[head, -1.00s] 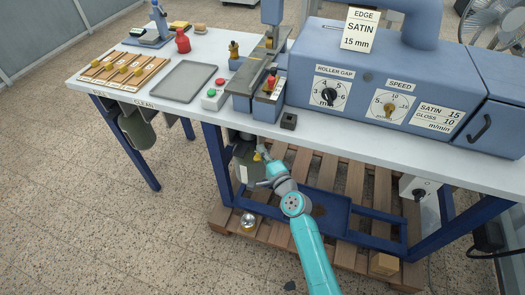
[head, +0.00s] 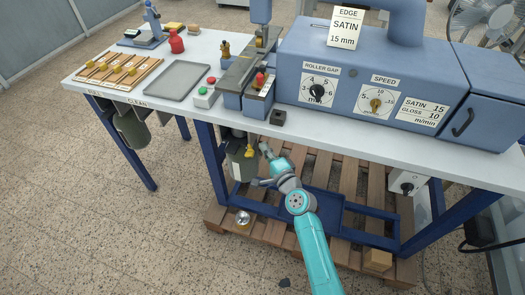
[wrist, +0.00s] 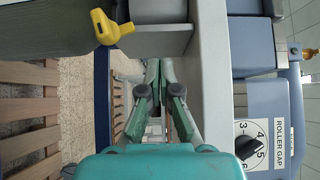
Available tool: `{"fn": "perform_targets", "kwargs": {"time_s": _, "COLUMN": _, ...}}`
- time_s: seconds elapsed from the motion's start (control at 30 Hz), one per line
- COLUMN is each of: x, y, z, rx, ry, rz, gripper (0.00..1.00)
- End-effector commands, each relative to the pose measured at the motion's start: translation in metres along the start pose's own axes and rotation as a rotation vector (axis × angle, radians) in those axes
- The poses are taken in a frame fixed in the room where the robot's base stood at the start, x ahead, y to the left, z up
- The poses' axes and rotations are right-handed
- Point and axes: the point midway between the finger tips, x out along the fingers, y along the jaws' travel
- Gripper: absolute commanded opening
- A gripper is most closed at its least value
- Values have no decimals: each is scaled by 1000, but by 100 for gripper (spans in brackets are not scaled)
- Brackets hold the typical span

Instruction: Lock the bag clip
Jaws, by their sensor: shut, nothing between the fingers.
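A grey-green bag (head: 238,166) hangs under the table below the machine. A yellow clip (head: 249,152) sits at its upper right. In the wrist view the clip (wrist: 111,28) is at the upper left, at the edge of the dark bag (wrist: 45,28). It has a dark slot and an arm sticking out to the right. I cannot tell whether it is locked. My gripper (wrist: 159,65) is shut and empty, apart from the clip, which lies to the left of the fingertips. In the head view my gripper (head: 266,152) is beside the bag, to its right.
The tabletop edge (head: 340,151) and a blue leg (head: 211,165) border the space around the bag. A wooden pallet (head: 345,180) and a round metal-and-yellow item (head: 243,219) are below. Another bag (head: 132,129) hangs at the left end.

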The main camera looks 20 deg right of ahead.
Motion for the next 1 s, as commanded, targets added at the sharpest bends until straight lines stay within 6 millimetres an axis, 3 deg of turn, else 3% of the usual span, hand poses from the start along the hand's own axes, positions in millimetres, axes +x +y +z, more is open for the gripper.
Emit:
{"fn": "perform_targets", "kwargs": {"time_s": 0.5, "x": -78, "y": -17, "z": 2, "rx": 0, "ry": 1, "rz": 2, "gripper": 0}}
{"fn": "perform_targets", "kwargs": {"time_s": 1.0, "x": -89, "y": -21, "z": 3, "rx": -1, "ry": -1, "rz": 1, "gripper": 0}}
